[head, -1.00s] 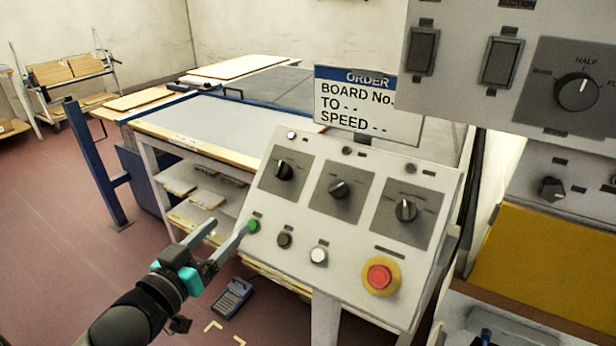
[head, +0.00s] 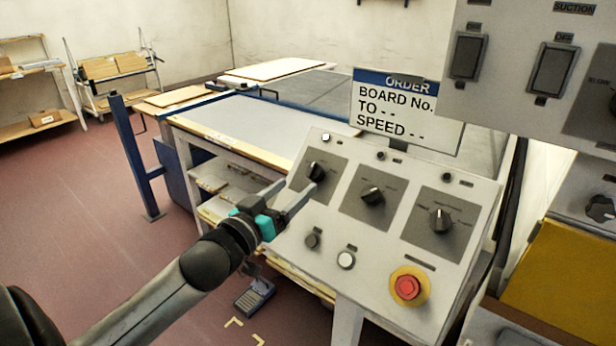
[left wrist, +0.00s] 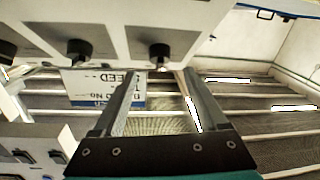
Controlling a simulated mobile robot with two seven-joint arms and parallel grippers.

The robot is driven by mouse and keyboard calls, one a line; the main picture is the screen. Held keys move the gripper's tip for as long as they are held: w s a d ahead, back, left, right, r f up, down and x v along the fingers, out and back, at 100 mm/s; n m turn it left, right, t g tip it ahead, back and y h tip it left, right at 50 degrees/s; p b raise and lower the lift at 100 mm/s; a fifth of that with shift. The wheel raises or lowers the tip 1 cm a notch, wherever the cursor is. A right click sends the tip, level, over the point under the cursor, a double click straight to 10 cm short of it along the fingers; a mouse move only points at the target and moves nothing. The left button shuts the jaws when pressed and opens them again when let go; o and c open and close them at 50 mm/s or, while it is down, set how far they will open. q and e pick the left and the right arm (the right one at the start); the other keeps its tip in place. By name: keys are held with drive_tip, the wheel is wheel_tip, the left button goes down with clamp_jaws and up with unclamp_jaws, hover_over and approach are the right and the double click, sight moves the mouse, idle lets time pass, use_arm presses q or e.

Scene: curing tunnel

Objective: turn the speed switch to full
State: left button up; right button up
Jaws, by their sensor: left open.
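A grey control panel (head: 378,261) slopes up in the head view with three black rotary knobs; their labels are too small to read. My left gripper (head: 298,186) is open and empty, its fingertips by the left knob (head: 317,172). In the left wrist view that knob (left wrist: 159,53) shows just beyond and between the two fingertips; I cannot tell whether they touch it. The middle knob (head: 372,196) and right knob (head: 440,220) stand clear. Another knob (head: 612,102) on the upper panel is cut off at the right edge. My right gripper is not in view.
A red stop button (head: 407,287) and a white button (head: 346,260) sit low on the sloped panel. An order sign (head: 407,110) stands behind it. The upper panel (head: 515,95) with rocker switches overhangs at right. Red floor (head: 85,230) is open at left.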

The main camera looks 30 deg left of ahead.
sight(308, 176)
use_arm(q)
drive_tip(key=shift+w, duration=3.15)
drive_tip(key=shift+c, duration=0.2)
clamp_jaws()
